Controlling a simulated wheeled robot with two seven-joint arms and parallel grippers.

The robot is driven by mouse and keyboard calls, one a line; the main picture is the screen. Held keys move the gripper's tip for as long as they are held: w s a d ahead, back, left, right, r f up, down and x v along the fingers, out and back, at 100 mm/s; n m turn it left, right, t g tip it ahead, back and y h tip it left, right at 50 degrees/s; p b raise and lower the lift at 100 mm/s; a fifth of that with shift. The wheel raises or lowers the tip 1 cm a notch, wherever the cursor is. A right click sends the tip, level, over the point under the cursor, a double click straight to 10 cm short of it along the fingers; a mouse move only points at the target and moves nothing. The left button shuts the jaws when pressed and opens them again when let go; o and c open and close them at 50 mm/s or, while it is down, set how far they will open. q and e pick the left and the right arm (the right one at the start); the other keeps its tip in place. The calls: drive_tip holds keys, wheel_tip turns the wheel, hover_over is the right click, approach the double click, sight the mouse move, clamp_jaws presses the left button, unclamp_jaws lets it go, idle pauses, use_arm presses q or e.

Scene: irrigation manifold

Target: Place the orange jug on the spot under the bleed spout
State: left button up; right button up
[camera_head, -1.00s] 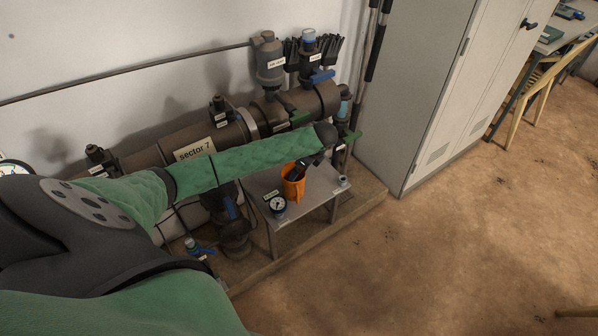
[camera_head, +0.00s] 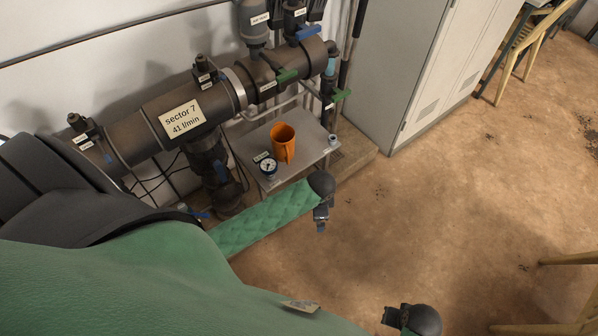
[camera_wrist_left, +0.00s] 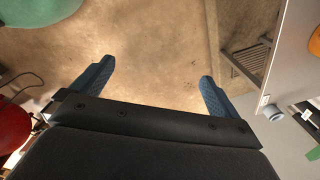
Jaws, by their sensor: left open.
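The orange jug (camera_head: 283,146) stands upright on the small grey table (camera_head: 310,146) below the pipe, with its handle toward me. Part of it shows at the right edge of the left wrist view (camera_wrist_left: 315,42). My left gripper (camera_head: 321,222) is off the table's front side, apart from the jug. In the left wrist view its fingers (camera_wrist_left: 155,85) are spread with only floor between them. A dark gripper, my right (camera_head: 390,317), shows at the bottom; its fingers are unclear. A pipe with a green handle (camera_head: 342,95) hangs at the right end; I cannot make out a marked spot.
A pressure gauge (camera_head: 268,165) and a small fitting (camera_head: 333,140) sit on the table near the jug. The sector 7 pipe (camera_head: 150,128) runs behind. A grey cabinet (camera_head: 405,70) stands to the right. The floor in front is clear.

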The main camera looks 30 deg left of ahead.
use_arm(q)
drive_tip(key=s+d+n, duration=0.1)
drive_tip(key=s+n, duration=0.3)
drive_tip(key=s, duration=0.5)
drive_tip(key=s+d+f+n+h, duration=0.1)
drive_tip(key=s+n, duration=0.4)
drive_tip(key=s, duration=0.5)
drive_tip(key=shift+d+f, duration=0.15)
drive_tip(key=shift+d, duration=0.6)
drive_tip(key=shift+s, duration=0.1)
drive_tip(key=shift+c, duration=0.2)
